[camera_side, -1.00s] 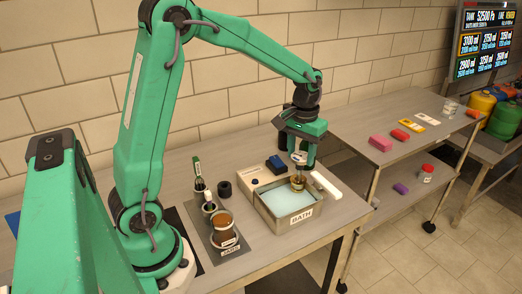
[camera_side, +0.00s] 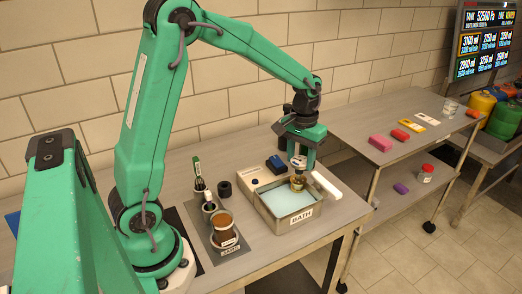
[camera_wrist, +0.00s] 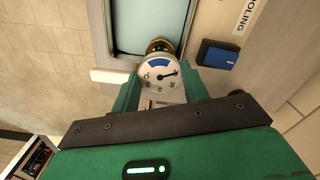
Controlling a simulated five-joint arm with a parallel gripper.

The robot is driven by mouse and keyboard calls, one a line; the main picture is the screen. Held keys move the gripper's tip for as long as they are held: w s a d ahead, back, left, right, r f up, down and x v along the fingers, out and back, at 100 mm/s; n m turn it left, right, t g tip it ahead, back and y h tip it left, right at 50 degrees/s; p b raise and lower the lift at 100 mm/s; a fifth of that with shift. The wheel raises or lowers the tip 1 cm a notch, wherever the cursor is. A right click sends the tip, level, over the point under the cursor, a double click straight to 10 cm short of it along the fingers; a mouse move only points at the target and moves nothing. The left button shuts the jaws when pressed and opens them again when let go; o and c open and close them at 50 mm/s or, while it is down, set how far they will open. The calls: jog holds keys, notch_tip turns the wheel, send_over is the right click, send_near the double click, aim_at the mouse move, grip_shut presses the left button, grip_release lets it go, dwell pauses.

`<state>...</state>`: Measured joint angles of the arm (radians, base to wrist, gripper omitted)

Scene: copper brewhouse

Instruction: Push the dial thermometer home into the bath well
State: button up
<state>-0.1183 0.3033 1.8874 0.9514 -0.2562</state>
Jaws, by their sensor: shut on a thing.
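My gripper (camera_side: 300,163) is over the back right corner of the bath (camera_side: 291,222), a metal tray with pale blue liquid and a BATH label. The dial thermometer (camera_wrist: 160,75) shows in the wrist view with a round white face, a blue sector and a dark needle. It is between my green fingers, which are shut on it. The brass well (camera_side: 298,182) stands at the bath's back right corner, and part of its rim (camera_wrist: 160,46) shows just beyond the dial. The thermometer's stem is hidden, so I cannot tell how deep it sits.
A blue block (camera_side: 276,164) is on the pale unit behind the bath. A white bar (camera_side: 327,186) lies right of the bath. An amber-brown beaker (camera_side: 223,229) and dark bottles (camera_side: 199,184) stand to the left. A second table (camera_side: 400,135) is at right.

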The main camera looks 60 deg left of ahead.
jog(key=o, duration=1.2)
jog(key=shift+c, duration=0.2)
jog(key=shift+r, duration=0.15)
jog(key=shift+r, duration=2.35)
notch_tip(320, 180, up, 8)
jog(key=shift+s, duration=0.1)
